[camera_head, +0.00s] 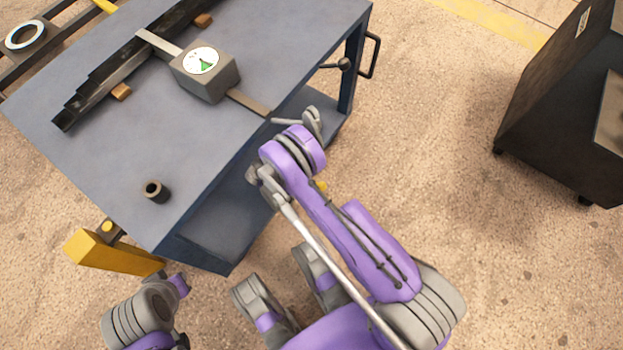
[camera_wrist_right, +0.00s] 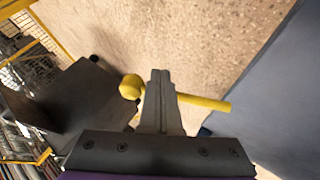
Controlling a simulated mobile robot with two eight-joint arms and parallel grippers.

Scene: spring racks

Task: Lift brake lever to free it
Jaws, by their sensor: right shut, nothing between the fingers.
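A yellow lever (camera_wrist_right: 205,102) with a rounded knob (camera_wrist_right: 130,88) shows in the right wrist view; I take it to be the brake lever. My right gripper (camera_wrist_right: 161,76) is shut and empty. Its fingers cross in front of the lever and hide the middle of it. I cannot tell whether they touch it. In the head view a small yellow spot (camera_head: 321,186) shows beside my right arm, perhaps part of the lever. My right arm hides what lies below there. Part of my left arm shows at the bottom left, but I cannot make out its gripper.
A blue-grey table (camera_head: 95,170) bears a dark stepped bar (camera_head: 100,88), a grey box with a dial (camera_head: 207,80) and a small dark ring (camera_head: 157,191). A yellow brace (camera_head: 105,252) stands at its corner. A dark cabinet (camera_head: 545,90) stands right; floor between is clear.

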